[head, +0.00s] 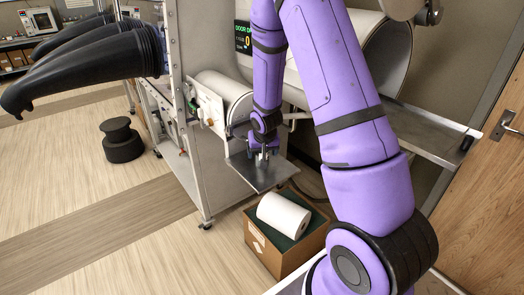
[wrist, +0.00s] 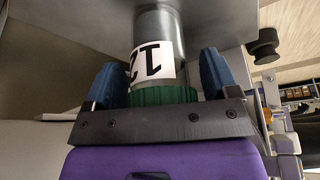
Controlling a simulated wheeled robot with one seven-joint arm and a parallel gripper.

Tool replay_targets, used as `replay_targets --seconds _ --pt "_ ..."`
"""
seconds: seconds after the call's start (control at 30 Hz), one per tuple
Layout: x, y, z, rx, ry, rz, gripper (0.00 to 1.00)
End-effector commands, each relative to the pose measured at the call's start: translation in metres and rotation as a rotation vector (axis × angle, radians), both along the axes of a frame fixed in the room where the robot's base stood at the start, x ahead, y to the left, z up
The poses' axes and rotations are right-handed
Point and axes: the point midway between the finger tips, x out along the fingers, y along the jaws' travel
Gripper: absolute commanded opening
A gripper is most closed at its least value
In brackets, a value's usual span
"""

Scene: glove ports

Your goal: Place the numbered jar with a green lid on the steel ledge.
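The jar is a grey cylinder with a green lid (wrist: 165,96) and a white label (wrist: 150,62) with black characters, reading like "12" upside down. In the head view my gripper (head: 263,153) points down over the steel ledge (head: 262,176), with a small part of the jar showing between the fingers. The jar's foot is at or just above the ledge; I cannot tell whether it touches.
A cardboard box (head: 262,252) with a white roll (head: 284,215) stands on the floor below the ledge. A cylindrical port (head: 222,92) is behind the ledge. Black gloves (head: 90,65) stick out at the left. A dark stool (head: 122,140) stands on the open floor.

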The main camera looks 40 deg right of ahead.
Motion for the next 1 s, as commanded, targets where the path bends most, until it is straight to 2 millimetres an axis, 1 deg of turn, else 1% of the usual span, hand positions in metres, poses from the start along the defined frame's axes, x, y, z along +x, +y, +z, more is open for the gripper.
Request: replay_targets --seconds 0.3,0.47,0.57,1.0 --pt "0.0 0.0 0.001 0.0 -0.001 0.0 0.88" --pt "-0.002 0.001 0.011 -0.001 -0.004 0.0 0.88" --pt "-0.006 0.003 0.023 -0.001 -0.004 -0.001 0.88" --pt "-0.03 0.014 0.086 -0.001 -0.004 -0.001 0.88"
